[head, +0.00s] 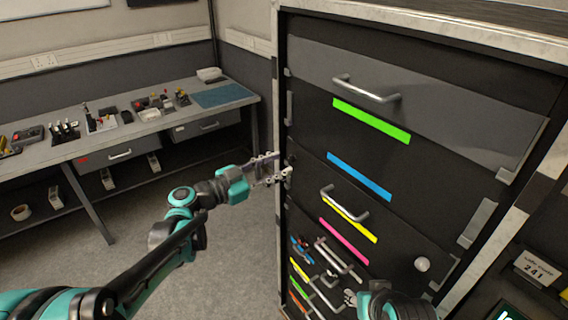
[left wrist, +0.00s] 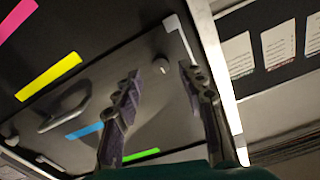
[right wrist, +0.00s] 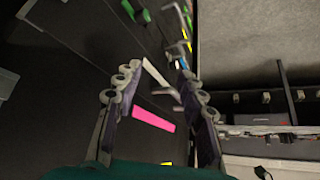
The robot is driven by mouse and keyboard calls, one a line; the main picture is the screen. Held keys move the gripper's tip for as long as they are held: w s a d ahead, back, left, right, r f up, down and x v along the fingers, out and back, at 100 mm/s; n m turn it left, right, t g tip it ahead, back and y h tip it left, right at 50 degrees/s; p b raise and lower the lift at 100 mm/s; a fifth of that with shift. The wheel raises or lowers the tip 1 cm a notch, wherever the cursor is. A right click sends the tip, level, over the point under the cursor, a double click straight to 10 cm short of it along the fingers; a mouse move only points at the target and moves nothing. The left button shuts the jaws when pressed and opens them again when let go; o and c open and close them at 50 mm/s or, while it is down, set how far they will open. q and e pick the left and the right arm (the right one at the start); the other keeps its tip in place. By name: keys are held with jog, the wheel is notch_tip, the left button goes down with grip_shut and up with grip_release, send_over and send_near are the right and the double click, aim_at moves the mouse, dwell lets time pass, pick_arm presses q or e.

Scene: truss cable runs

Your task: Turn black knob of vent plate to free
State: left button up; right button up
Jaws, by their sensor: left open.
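A small dark round knob (left wrist: 162,66) sits near the edge of a dark panel (left wrist: 110,75) in the left wrist view. I take it for the black knob of the vent plate; its lettering and turned position cannot be read. My left gripper (left wrist: 158,74) is open, with the knob showing in the gap between its fingertips; no contact shows. In the head view the left gripper (head: 276,168) is at the cabinet's left front edge and partly covers that spot. My right gripper (right wrist: 155,85) is open and faces the cabinet's lower front.
The dark cabinet front carries bar handles (head: 366,90) and coloured strips, including green (head: 371,121) and blue (head: 359,177). A pale round knob (head: 422,264) sits lower right. A workbench (head: 150,117) with small parts stands left; the floor between is clear.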

aim_at(292, 159)
pick_arm(q)
jog(key=shift+x, duration=1.15)
jog(key=shift+w+d, duration=0.2)
grip_shut()
